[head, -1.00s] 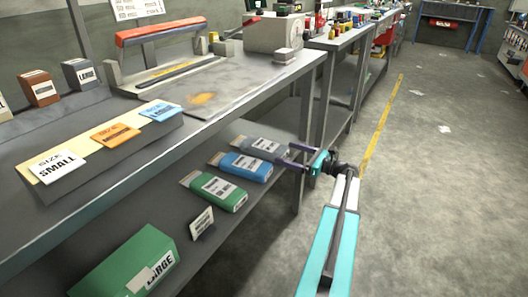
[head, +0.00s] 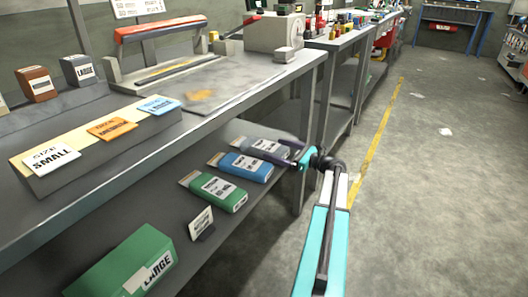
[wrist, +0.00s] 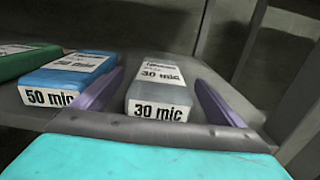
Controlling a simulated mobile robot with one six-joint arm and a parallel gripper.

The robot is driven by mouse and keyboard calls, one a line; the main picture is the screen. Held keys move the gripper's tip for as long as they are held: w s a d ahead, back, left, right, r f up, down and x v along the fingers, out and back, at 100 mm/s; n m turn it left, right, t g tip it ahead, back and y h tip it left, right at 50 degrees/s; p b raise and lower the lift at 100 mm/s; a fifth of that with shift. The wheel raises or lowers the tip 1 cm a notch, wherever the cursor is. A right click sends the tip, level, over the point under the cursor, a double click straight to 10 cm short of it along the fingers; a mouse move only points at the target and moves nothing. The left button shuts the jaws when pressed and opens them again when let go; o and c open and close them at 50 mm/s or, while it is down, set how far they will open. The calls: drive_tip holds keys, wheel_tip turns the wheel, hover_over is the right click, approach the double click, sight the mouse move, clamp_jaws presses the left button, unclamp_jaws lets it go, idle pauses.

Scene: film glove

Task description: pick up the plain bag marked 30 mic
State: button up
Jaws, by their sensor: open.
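The plain grey bag marked 30 mic (wrist: 158,92) lies flat on the lower shelf. It faces me in the wrist view, its end label readable. In the head view the same grey bag (head: 262,146) is the farthest of three in a row, partly hidden by my gripper. My gripper (head: 276,150) is open. In the wrist view its two purple fingers (wrist: 160,78) stand one on each side of the grey bag, with gaps showing. The left finger is between the grey bag and the blue bag.
The blue bag marked 50 mic (wrist: 72,72) lies just left of the left finger. A green bag (head: 215,191) lies nearer on the same shelf (head: 165,213). A bench leg (head: 306,150) stands right of the row. The bench top (head: 225,95) is overhead; open floor lies right.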

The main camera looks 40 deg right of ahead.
sight(270, 146)
drive_tip(key=b+x, duration=0.1)
drive_tip(key=x, duration=0.1)
drive_tip(key=shift+w+f, duration=0.15)
drive_tip(key=shift+w, duration=0.25)
drive_tip(key=shift+w+a+b, duration=0.25)
drive_tip(key=shift+w+b, duration=0.15)
drive_tip(key=shift+w, duration=0.2)
drive_tip(key=shift+r, duration=0.2)
drive_tip(key=c, duration=1.2)
drive_tip(key=shift+r, duration=0.1)
wheel_tip(270, 146, up, 10)
drive_tip(key=p, duration=0.4)
